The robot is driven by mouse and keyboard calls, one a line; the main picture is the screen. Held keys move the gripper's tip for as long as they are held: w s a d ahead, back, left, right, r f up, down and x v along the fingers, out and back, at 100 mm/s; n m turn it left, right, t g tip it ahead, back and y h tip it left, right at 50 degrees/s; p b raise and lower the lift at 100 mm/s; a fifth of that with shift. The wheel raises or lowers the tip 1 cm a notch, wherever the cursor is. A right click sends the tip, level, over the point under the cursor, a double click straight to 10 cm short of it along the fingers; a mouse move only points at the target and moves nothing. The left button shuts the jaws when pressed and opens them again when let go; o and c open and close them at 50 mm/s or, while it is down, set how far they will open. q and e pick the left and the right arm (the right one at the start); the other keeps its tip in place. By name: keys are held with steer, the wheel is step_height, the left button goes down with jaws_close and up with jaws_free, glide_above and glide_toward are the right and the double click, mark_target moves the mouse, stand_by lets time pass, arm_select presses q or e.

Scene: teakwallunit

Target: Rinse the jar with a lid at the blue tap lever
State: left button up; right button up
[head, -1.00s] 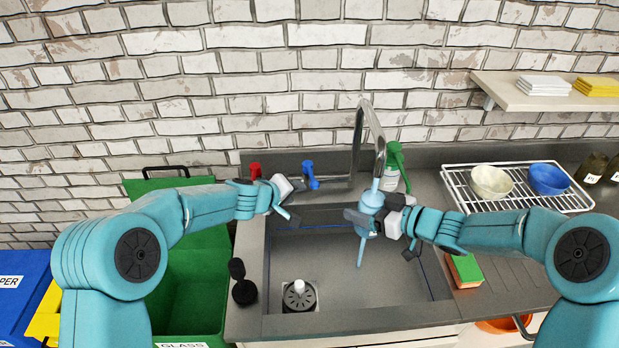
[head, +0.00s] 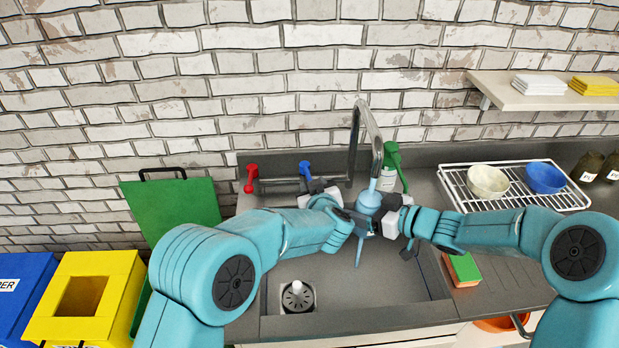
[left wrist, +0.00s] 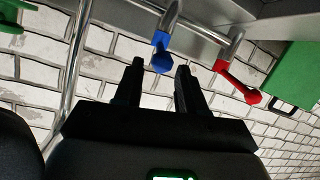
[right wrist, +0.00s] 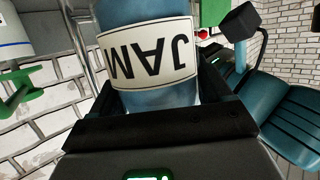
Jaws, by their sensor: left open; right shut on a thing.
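The jar (head: 369,202) is light blue, under the end of the tap spout (head: 374,140). A light blue stream comes from the spout onto it and trails below it into the sink. In the right wrist view the jar (right wrist: 147,58) fills the space between the fingers, its white JAM label upside down. My right gripper (head: 383,219) is shut on it. The blue tap lever (head: 306,170) stands behind the sink, left of the spout. My left gripper (head: 317,188) is open close to this lever. In the left wrist view the blue lever (left wrist: 161,55) shows between and just beyond the fingertips.
The red lever (head: 251,178) stands left of the blue one. A green bottle (head: 394,165) is behind the jar. A sponge (head: 463,268) lies right of the sink (head: 350,312). A rack (head: 520,207) with two bowls is at right. Bins stand at left.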

mark_target(309, 176)
arm_select(q)
steer(key=x, duration=0.7)
steer(key=shift+r, duration=0.1)
